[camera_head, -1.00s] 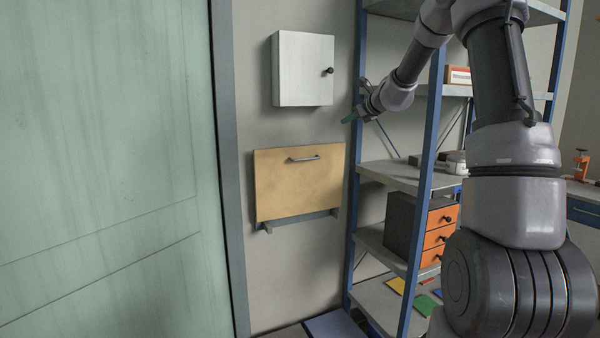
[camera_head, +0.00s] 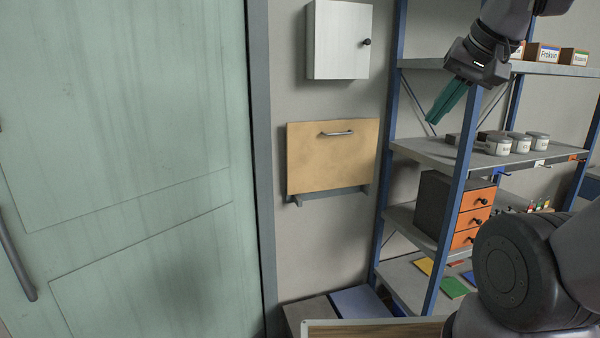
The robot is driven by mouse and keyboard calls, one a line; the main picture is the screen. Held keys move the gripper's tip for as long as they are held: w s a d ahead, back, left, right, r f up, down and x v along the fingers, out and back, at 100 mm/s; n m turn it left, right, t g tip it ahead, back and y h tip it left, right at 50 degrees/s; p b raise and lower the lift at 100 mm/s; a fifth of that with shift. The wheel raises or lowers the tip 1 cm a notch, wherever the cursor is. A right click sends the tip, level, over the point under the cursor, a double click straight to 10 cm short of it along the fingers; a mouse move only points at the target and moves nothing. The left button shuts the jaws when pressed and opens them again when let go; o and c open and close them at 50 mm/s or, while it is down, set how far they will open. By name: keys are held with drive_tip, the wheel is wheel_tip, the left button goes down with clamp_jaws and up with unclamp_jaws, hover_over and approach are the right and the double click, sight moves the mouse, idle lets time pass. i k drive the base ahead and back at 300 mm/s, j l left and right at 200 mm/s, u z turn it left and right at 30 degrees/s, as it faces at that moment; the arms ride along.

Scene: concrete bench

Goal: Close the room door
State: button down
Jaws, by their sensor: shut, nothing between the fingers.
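The room door (camera_head: 130,170) is a pale green panel filling the left of the view. Its right edge lies along the grey door frame (camera_head: 262,170), and I see no gap there. A dark bar handle (camera_head: 17,262) shows on the door at the far left edge. My gripper (camera_head: 440,112) is at the upper right, in front of the shelf rack and well away from the door. Its green fingers are together, point down and left, and hold nothing.
A white wall cabinet (camera_head: 338,40) and a wooden fold-down panel (camera_head: 332,157) are on the wall beside the frame. A blue-posted shelf rack (camera_head: 460,190) with jars and an orange drawer unit (camera_head: 472,218) stands right. A board edge (camera_head: 375,328) shows at the bottom.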

sight(128, 204)
drive_tip(key=u, duration=1.35)
drive_tip(key=j+u, duration=0.25)
drive_tip(key=j, duration=0.2)
drive_tip(key=i+j+u, duration=0.2)
drive_tip(key=j, duration=0.25)
drive_tip(key=k, duration=0.1)
